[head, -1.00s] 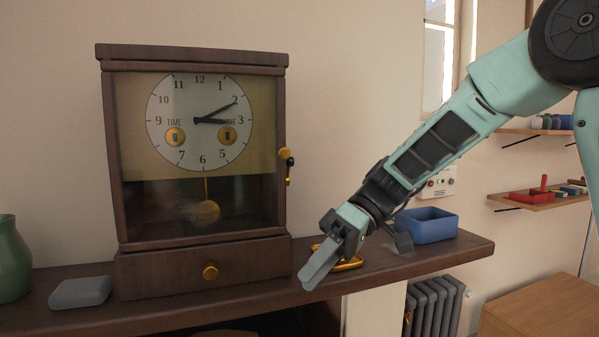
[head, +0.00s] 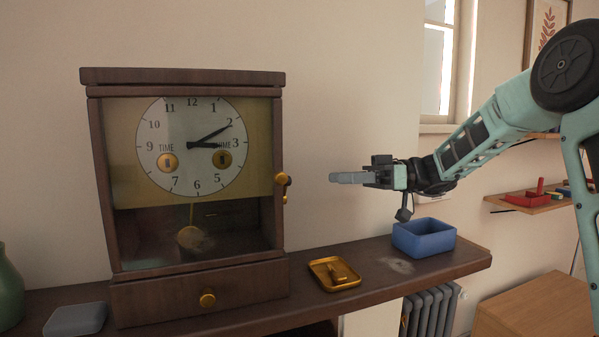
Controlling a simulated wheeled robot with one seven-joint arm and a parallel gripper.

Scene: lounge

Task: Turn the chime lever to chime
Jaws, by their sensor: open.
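A dark wooden clock (head: 187,290) stands on the shelf, its glass door closed over a white dial. A small brass fitting (head: 283,181) sits on the right side of its case; it looks like the chime lever, but its setting and any markings are too small to read. My gripper (head: 333,178) is to the right of this fitting, at about its height in the picture. It points left, is open and holds nothing. A clear gap shows between its fingertips and the fitting; the fingers overlap edge-on.
On the shelf (head: 440,263) right of the clock lie a brass tray (head: 348,284) with a small brass piece in it and a blue bin (head: 424,240). A grey block (head: 75,319) and green vase (head: 10,288) are at left. The air around my gripper is free.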

